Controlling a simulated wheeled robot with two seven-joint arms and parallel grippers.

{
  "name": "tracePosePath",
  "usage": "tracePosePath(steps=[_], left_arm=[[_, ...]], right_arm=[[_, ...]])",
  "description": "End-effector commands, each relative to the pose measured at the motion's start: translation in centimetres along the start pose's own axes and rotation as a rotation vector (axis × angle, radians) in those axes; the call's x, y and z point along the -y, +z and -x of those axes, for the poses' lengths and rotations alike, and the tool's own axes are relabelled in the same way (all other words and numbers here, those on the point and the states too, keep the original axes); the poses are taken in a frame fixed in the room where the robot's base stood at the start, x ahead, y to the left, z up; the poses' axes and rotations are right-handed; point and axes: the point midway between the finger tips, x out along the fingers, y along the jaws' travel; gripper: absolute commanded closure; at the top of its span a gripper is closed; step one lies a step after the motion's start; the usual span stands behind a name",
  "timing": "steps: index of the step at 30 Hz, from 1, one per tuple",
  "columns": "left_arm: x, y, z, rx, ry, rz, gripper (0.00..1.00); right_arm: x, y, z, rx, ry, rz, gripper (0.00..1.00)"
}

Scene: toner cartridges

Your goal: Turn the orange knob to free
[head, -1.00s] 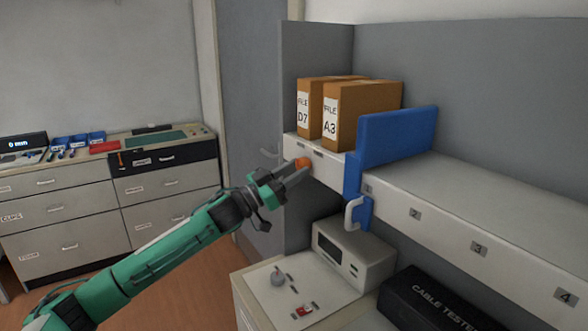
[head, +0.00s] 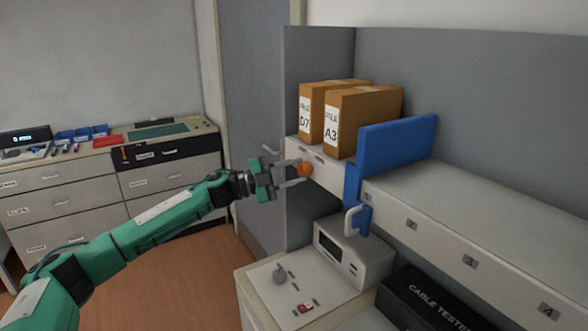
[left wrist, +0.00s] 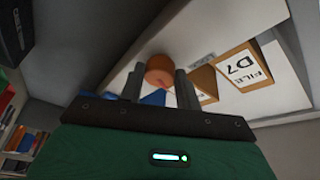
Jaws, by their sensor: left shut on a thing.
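The orange knob (head: 305,170) sticks out of the white front edge of the shelf (head: 325,176), near its left end below the file boxes. My left gripper (head: 299,172) reaches it from the left, with its two fingers on either side of the knob, shut on it. In the left wrist view the knob (left wrist: 160,70) shows between the two dark fingers (left wrist: 160,88), with a small reddish mark on its face. My right gripper is not in view.
File boxes D7 (head: 312,112) and A3 (head: 345,122) stand on the shelf above the knob. A blue divider with a pale handle (head: 397,142) stands right of them. Below are a white device (head: 352,252) and a black cable tester box (head: 430,302).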

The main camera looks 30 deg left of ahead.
Motion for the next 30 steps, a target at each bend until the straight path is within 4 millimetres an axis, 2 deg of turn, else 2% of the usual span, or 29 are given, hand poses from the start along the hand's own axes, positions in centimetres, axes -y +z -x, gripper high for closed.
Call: tracePosePath(steps=[6,15,30], left_arm=[[0.4,-0.1,-0.1,0.005,0.066,-0.16,0.89],[0.4,-0.1,-0.1,0.009,0.125,-0.303,0.89],[0.3,-0.1,0.0,0.01,0.147,-0.355,0.89]], right_arm=[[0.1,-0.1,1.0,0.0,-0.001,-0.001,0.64],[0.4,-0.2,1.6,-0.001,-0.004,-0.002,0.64],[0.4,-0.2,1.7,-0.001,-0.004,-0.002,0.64]])
